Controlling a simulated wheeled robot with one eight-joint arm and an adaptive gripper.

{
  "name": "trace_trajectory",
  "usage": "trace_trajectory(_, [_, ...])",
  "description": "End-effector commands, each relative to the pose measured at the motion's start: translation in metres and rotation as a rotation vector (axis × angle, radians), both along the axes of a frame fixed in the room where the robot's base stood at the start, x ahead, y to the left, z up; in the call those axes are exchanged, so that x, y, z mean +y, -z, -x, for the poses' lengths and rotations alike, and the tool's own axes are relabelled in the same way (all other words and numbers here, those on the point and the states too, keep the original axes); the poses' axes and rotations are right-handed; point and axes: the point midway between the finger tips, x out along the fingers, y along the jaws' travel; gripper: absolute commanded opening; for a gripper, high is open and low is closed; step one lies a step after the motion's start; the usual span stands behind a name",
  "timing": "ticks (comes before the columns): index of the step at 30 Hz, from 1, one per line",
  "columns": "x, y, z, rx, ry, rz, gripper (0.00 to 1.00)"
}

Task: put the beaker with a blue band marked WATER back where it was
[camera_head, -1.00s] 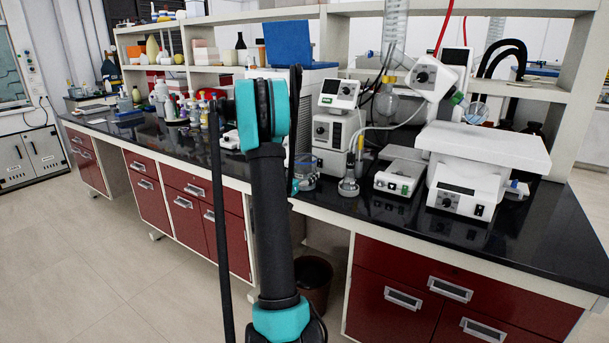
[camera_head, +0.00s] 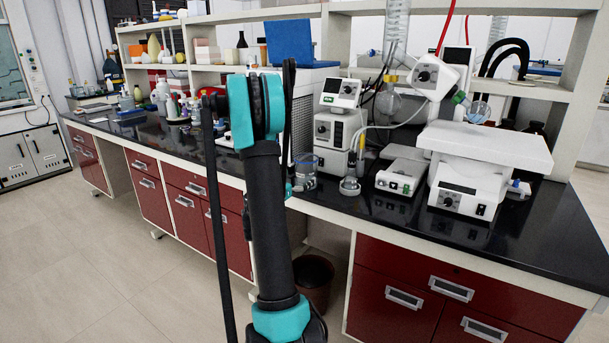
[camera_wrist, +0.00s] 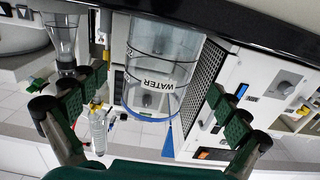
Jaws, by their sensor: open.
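The clear beaker (camera_wrist: 160,65) has a blue band and the word WATER, seen tilted in the wrist view. In the head view the glass beaker (camera_head: 306,172) stands on the dark bench just right of my arm. My gripper (camera_wrist: 158,88) is open, with one dark-green padded finger at each side of the beaker in the wrist view. Gaps show between the fingers and the glass, and the beaker appears unheld. In the head view my gripper is mostly hidden behind my arm.
A glass flask (camera_head: 349,186) stands right of the beaker, with a pump unit (camera_head: 336,130) behind. A white balance-like device (camera_head: 402,176) and a stirrer with a white plate (camera_head: 484,146) stand further right. Bottles (camera_head: 172,108) crowd the bench at left.

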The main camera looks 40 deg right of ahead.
Motion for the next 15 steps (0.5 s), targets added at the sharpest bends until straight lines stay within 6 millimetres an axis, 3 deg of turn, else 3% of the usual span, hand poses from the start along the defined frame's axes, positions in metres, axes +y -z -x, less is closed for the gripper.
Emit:
trace_trajectory(7, [0.046,0.000,0.018,0.000,-0.004,0.000,0.99])
trace_trajectory(15, [0.065,0.000,0.027,0.000,0.000,0.000,0.99])
